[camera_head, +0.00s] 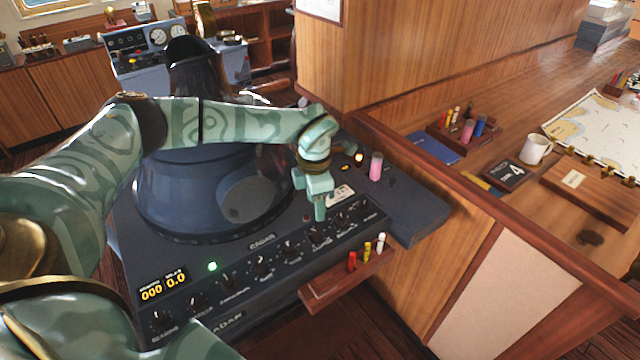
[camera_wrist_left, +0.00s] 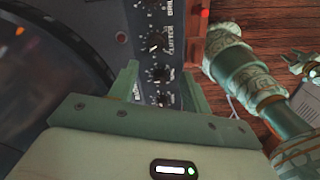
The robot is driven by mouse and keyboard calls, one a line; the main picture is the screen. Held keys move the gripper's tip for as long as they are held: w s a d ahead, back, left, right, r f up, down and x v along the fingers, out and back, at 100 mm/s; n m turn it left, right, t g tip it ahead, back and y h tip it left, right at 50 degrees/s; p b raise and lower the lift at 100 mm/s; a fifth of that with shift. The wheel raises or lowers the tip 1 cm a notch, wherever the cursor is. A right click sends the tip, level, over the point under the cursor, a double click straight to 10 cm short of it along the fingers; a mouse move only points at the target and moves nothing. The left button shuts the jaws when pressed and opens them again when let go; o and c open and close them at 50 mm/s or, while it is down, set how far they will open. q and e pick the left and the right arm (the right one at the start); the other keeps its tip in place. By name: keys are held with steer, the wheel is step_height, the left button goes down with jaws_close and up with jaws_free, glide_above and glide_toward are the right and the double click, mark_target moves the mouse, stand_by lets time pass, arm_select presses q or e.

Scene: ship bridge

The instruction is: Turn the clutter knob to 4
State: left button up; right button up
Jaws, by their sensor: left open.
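The radar console (camera_head: 225,262) is dark blue with a row of black knobs along its front panel. My left gripper (camera_head: 319,208) is open, with its fingers down over the right part of that row. In the left wrist view its two fingers (camera_wrist_left: 162,88) stand on either side of the knob strip, with a dark knob (camera_wrist_left: 157,73) between them. The clutter knob (camera_wrist_left: 153,43), beside the printed word CLUTTER, sits just beyond the fingertips. Contact with any knob cannot be told. The knob's setting is too small to read. A green arm of mine shows at right in the wrist view; its jaws are unclear.
A small wooden shelf (camera_head: 325,292) with red, yellow and white markers juts from the console's front. A pink cylinder (camera_head: 376,166) stands at the console's right end. A wooden partition (camera_head: 440,180) and a chart table with a mug (camera_head: 536,149) lie to the right.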

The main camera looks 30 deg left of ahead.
arm_select(q)
step_height(320, 180, up, 6)
steer(key=shift+r, duration=0.25)
steer(key=shift+s, duration=0.1)
stand_by(0.4)
